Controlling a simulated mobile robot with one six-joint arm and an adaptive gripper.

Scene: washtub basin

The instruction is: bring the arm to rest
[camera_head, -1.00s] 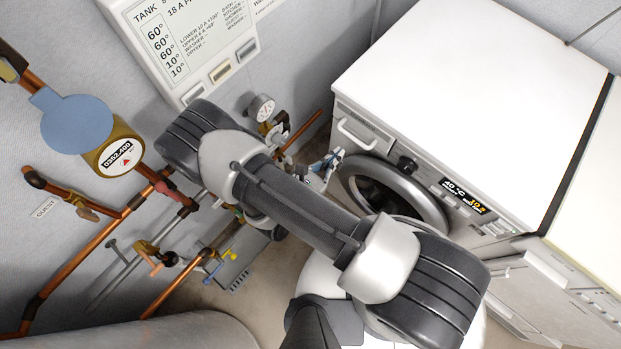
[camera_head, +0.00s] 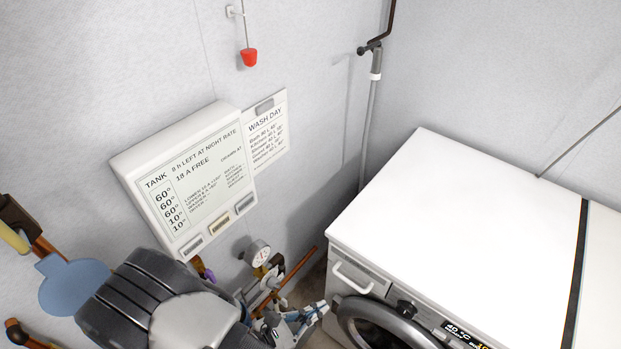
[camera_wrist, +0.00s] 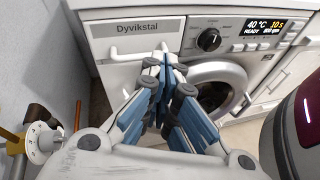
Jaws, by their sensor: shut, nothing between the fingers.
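My arm (camera_head: 190,318) reaches up from the bottom left in the head view, its lower part cut off by the frame edge. My gripper (camera_head: 316,312) is beside the front left corner of the white washing machine (camera_head: 455,205). In the wrist view my gripper (camera_wrist: 166,62) has its blue-padded fingers drawn together, with nothing held. The fingers point at the machine's front (camera_wrist: 152,78), below the drawer and left of the round door (camera_wrist: 215,85). I cannot tell the exact gap to the machine.
A tank panel (camera_head: 190,180) and a wash day sheet (camera_head: 265,132) are on the wall. A red pull handle (camera_head: 249,58) hangs above. A white dial (camera_wrist: 40,142) is at left in the wrist view.

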